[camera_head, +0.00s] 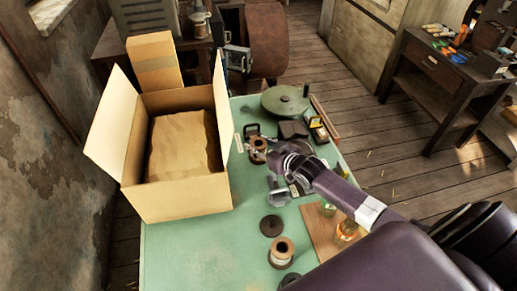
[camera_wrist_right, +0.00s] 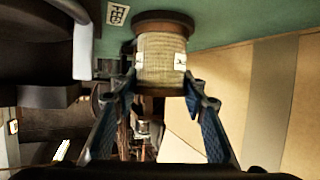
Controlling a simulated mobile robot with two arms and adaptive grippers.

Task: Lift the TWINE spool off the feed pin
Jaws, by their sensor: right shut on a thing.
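The twine spool (camera_head: 257,149) has brown flanges and sits at the end of my right arm, just right of the cardboard box, over the green table (camera_head: 190,250). In the right wrist view the spool (camera_wrist_right: 161,57) shows beige wound twine and a pale label. My right gripper (camera_head: 258,144) is shut on it; in the wrist view its blue-padded fingers (camera_wrist_right: 160,82) stand on both sides of the spool. The feed pin is not visible, so I cannot tell whether the spool is still around it. My left gripper is not in view.
An open cardboard box (camera_head: 178,203) stands at the left with brown paper inside. A green handwheel (camera_head: 285,100) is at the back. A second spool (camera_head: 281,251) and a dark disc (camera_head: 271,226) lie in front, beside a wooden board (camera_head: 318,236) with jars. The front left tabletop is clear.

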